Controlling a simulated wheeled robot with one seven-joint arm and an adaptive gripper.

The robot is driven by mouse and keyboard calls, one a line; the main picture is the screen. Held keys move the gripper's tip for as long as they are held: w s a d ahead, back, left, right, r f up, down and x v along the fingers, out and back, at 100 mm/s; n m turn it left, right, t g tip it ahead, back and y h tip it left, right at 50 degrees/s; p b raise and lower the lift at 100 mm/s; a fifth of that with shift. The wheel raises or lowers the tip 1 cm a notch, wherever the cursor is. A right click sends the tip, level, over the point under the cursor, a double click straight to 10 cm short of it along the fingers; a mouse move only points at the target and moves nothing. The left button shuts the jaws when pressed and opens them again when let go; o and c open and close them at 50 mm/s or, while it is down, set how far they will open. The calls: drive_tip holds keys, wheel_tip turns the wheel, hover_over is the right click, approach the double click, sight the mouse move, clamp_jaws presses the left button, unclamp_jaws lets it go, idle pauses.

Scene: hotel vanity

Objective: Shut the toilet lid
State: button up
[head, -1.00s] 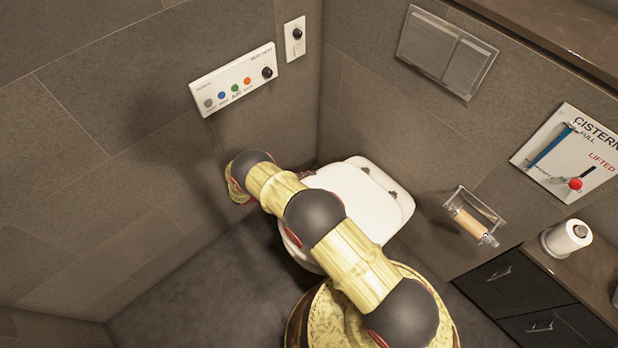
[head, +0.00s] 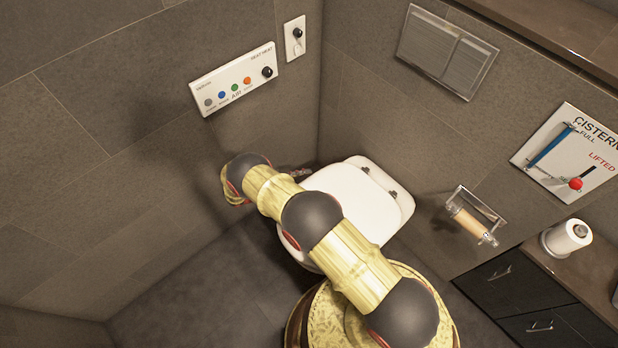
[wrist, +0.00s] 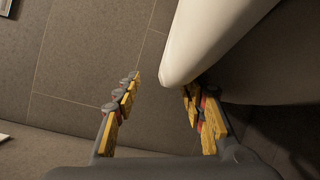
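The white toilet (head: 398,209) stands against the wall at the middle of the head view. Its lid (head: 350,195) appears to lie down flat over the bowl, with dark hinge pieces at the wall side. My arm covers part of the lid and bowl, so its front edge is partly hidden. In the wrist view my gripper (wrist: 162,84) is open, its two yellow-padded fingers apart. A rounded white part of the toilet (wrist: 215,40) is just beyond the fingertips, close to the right finger; I cannot tell whether they touch. In the head view the gripper is mostly hidden behind my arm.
A button panel (head: 234,78) is on the left wall close to my arm. A paper holder (head: 472,217) and a flush plate (head: 447,52) are on the right wall. Dark drawers (head: 520,300) stand at lower right. Floor (head: 220,290) is clear at lower left.

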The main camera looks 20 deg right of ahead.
drive_tip(key=a, duration=1)
drive_tip(key=shift+w+r, duration=0.15)
drive_tip(key=shift+r, duration=0.2)
drive_tip(key=w+d+r+m+g+y+p, duration=0.1)
drive_tip(key=w+r+y, duration=0.1)
drive_tip(key=r, duration=0.8)
drive_tip(key=w+d+r+m+g+y+p, duration=0.1)
drive_tip(key=r+y, duration=0.2)
drive_tip(key=r, duration=0.7)
drive_tip(key=s+d+r+y+p, duration=0.1)
drive_tip(key=s+d+r+y, duration=0.1)
drive_tip(key=r, duration=0.7)
drive_tip(key=s+d+r+y, duration=0.3)
drive_tip(key=r, duration=0.6)
drive_tip(key=s+d+r+m+t+y+p, duration=0.1)
drive_tip(key=s+d+r+t+y+p, duration=0.2)
drive_tip(key=s+r, duration=1.1)
drive_tip(key=s+r+m+t+y+p, duration=0.1)
drive_tip(key=s+r+t+y, duration=0.3)
drive_tip(key=s, duration=0.9)
drive_tip(key=shift+s+a+r+t, duration=0.25)
drive_tip(key=shift+r+t, duration=0.25)
drive_tip(key=shift+r, duration=0.65)
